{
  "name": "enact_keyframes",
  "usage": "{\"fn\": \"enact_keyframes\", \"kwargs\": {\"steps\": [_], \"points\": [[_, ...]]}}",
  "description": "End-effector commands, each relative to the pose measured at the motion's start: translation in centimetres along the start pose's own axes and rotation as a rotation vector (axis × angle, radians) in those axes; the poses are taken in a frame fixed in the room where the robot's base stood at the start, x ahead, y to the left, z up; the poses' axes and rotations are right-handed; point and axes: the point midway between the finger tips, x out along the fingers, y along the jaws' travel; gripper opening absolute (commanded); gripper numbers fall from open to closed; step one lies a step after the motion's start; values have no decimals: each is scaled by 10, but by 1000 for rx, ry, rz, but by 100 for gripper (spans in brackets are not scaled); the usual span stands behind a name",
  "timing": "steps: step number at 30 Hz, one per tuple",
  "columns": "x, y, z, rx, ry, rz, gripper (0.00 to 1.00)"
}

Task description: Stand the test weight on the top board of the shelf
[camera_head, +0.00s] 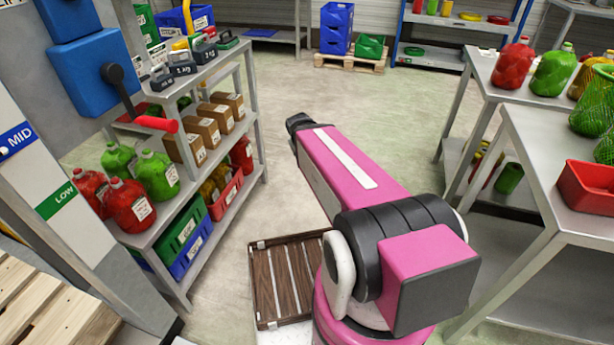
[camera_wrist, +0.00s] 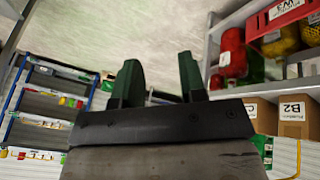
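The shelf (camera_head: 222,66) stands on the left in the head view. In the head view my pink arm reaches forward over the floor, and the gripper cannot be made out there. The wrist view looks tilted or upside down, with shelf goods at its right.
Cartons (camera_head: 204,130), green jugs (camera_head: 158,174) and red jugs (camera_head: 128,206) fill the shelf's middle board. A blue lever box (camera_head: 92,72) stands near left. Tables with jugs and a red tray (camera_head: 588,187) stand right. A slatted wooden tray (camera_head: 262,290) is empty. The central floor is clear.

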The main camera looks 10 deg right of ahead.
Motion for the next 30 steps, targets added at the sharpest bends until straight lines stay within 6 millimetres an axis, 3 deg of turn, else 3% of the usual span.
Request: {"fn": "enact_keyframes", "kwargs": {"steps": [1,3,8,30], "points": [[6,-6,27,42,-97,-55,38],[9,-15,54,86,-207,-124,38],[8,-29,87,134,-349,-223,38],[8,-32,92,141,-371,-240,38]]}}
